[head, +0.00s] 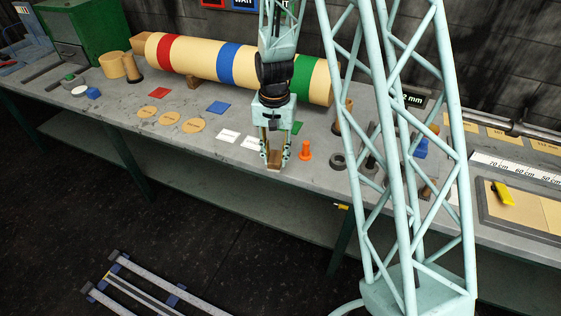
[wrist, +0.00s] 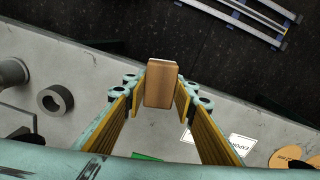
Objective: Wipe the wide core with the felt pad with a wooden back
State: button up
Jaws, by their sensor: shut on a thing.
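My gripper (head: 275,155) is shut on a wooden block, the back of the felt pad (head: 274,161), near the bench's front edge. I cannot tell whether the pad touches the bench. A short, wide cream tube (head: 111,66), which looks like the wide core, stands at the left of the bench, far from my gripper.
A long cream roll (head: 196,61) with red, blue and green bands lies along the back. An orange cone-like piece (head: 305,151) and a dark ring (head: 338,162) stand right of my gripper. Labels and round cards (head: 171,118) lie flat left. My lattice column hides part of the right side.

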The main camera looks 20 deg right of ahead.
jog(key=w+a+n+b, duration=0.1)
jog(key=w+n, duration=0.1)
jog(key=w+a+n+b, duration=0.1)
jog(key=w+a+n, duration=0.1)
jog(key=w+a+n+b, duration=0.1)
jog(key=w, duration=0.1)
jog(key=shift+w+a+n, duration=0.15)
jog(key=shift+a+n, duration=0.15)
jog(key=shift+n, duration=0.1)
jog(key=shift+w+a+r+n, duration=0.1)
jog(key=shift+w+a+n, duration=0.25)
jog(key=shift+w+n, duration=0.15)
jog(key=shift+a, duration=0.15)
